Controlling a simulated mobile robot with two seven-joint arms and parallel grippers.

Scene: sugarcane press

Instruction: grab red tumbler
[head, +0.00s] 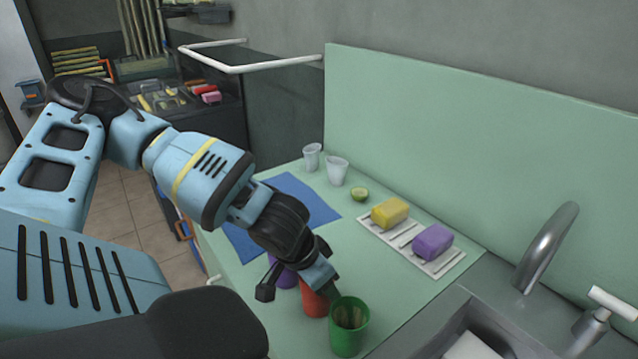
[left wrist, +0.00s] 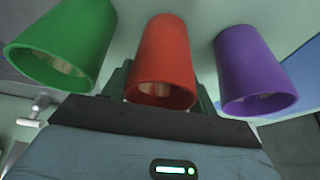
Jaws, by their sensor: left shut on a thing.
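The red tumbler (head: 315,302) stands on the green counter (head: 408,292) between a green tumbler (head: 349,328) and a purple tumbler (head: 284,277). My left gripper (head: 296,288) is at the red tumbler and covers part of it in the head view. In the left wrist view, the red tumbler (left wrist: 162,62) is in the middle, between the fingers, and the gripper is shut on it. The green tumbler (left wrist: 66,45) is at the left there and the purple tumbler (left wrist: 250,70) at the right. My right gripper is not in view.
A metal sink (head: 450,330) with a faucet (head: 546,248) lies at the right. A white rack (head: 433,262) holds a yellow sponge (head: 390,212) and a purple sponge (head: 432,243). Two clear cups (head: 337,171), a cut lime (head: 360,194) and a blue mat (head: 316,205) lie farther back.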

